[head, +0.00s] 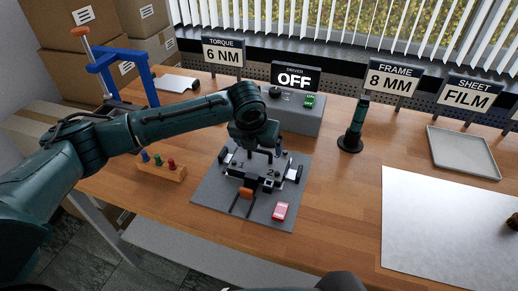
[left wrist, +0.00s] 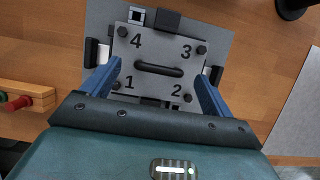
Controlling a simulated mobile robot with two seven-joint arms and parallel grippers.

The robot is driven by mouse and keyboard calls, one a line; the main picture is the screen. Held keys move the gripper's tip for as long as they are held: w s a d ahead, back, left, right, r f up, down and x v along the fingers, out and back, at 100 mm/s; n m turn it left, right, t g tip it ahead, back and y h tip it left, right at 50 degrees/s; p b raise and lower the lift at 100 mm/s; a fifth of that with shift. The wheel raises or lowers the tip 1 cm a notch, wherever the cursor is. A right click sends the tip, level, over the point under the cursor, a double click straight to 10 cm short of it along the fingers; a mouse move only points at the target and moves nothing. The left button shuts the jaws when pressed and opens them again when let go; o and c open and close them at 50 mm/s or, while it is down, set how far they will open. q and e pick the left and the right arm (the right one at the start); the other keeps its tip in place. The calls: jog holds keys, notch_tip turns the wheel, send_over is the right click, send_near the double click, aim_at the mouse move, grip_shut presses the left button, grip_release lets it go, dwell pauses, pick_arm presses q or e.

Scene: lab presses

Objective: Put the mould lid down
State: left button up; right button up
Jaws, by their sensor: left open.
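The mould lid (left wrist: 137,48) is a grey metal plate with numbers 1 to 4, corner bolts and a black bar handle (left wrist: 159,69). It lies on the mould assembly on a grey base plate (head: 212,196). In the head view my left gripper (head: 262,151) is above the lid and hides part of it. In the left wrist view my left gripper (left wrist: 160,76) is open, its blue fingers spread on either side of the handle and apart from it. Whether the lid sits fully flat is hard to tell. My right gripper is not in view.
A driver box reading OFF (head: 294,114) stands behind the base plate. A dark upright tool (head: 354,127) is to its right. A wooden block with coloured pegs (head: 162,171) and a blue press frame (head: 107,69) are left. A pale sheet (head: 440,225) and a tray (head: 463,151) lie right.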

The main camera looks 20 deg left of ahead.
pick_arm(q)
jog(key=v, duration=1.1)
jog(key=shift+f, duration=0.1)
